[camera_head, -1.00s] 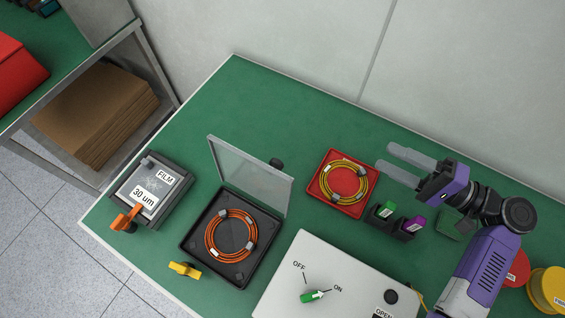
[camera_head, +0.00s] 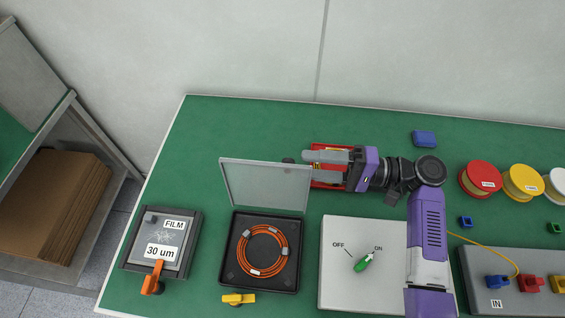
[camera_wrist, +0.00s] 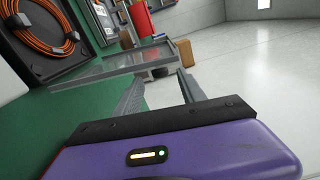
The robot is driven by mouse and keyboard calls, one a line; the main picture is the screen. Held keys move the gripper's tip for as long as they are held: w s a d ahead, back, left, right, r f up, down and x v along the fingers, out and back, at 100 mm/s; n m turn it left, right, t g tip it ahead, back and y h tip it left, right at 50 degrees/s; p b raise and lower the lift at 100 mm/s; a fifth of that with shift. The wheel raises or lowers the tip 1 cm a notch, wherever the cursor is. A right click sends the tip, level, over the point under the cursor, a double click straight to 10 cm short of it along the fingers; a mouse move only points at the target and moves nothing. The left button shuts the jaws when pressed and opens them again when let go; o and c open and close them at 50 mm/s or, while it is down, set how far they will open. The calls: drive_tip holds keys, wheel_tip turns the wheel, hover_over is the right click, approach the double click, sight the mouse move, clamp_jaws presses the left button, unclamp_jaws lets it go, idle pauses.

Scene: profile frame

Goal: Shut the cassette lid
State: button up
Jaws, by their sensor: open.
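The cassette is a black tray (camera_head: 236,283) holding a coil of orange cable (camera_head: 262,250). Its clear, grey-framed lid (camera_head: 265,187) stands raised at the back edge. My gripper (camera_head: 311,167) is open and empty, pointing left, with its fingertips close to the lid's upper right corner. I cannot tell whether they touch it. In the wrist view the lid (camera_wrist: 110,68) crosses ahead of my two fingers (camera_wrist: 160,75), and the orange coil (camera_wrist: 45,25) lies at the upper left. A dark knob (camera_head: 288,160) shows behind the lid's top right.
A red tray (camera_head: 330,184) is mostly hidden beneath my gripper. A white switch panel (camera_head: 340,285) stands right of the cassette, a film box (camera_head: 135,265) with an orange clamp left of it. A yellow clip (camera_head: 238,298) lies in front. Spools stand at the right.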

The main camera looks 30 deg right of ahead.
sight(288, 164)
drive_tip(key=p+x, duration=0.1)
drive_tip(key=x, duration=0.4)
drive_tip(key=shift+w+a, duration=0.2)
drive_tip(key=shift+a, duration=0.1)
drive_tip(key=shift+c, duration=0.5)
clamp_jaws()
idle(0.7)
